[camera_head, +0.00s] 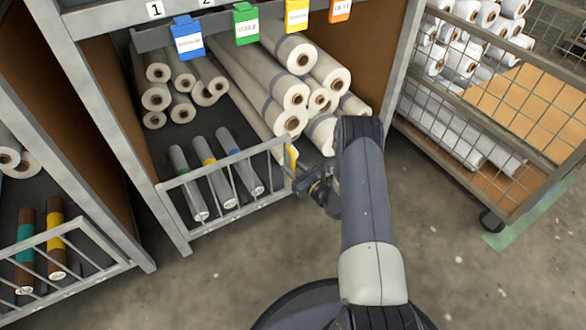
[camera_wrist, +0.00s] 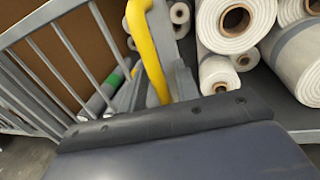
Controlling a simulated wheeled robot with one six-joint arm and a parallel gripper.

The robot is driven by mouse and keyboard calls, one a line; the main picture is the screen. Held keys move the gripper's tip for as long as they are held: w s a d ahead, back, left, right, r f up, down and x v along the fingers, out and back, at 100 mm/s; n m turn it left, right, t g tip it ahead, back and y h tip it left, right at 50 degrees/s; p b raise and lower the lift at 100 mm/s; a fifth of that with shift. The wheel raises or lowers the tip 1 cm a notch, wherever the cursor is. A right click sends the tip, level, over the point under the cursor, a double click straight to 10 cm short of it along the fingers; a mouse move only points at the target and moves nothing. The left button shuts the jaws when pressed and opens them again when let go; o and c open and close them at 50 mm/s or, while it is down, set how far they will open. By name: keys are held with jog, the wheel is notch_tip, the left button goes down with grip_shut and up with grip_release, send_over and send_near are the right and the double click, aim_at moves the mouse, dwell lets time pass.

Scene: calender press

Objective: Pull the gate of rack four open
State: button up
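A grey barred gate (camera_head: 228,180) stands across the left part of the rack's opening at floor level. I cannot tell whether it is flush with the front or slightly ajar. Its yellow handle (camera_head: 291,158) is at the gate's right end. My gripper (camera_head: 305,180) is at this handle, partly hidden by my arm. In the wrist view the yellow handle (camera_wrist: 160,85) runs down between my grey fingers (camera_wrist: 158,95), with gate bars (camera_wrist: 62,60) to the left. Whether the fingers are closed tightly on the handle is hidden. No number four is readable here.
A mesh cart (camera_head: 470,110) stands at right. Another barred gate (camera_head: 65,262) is at lower left. Floor in front (camera_head: 215,275) is clear.

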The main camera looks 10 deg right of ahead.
grip_shut()
dwell(0.5)
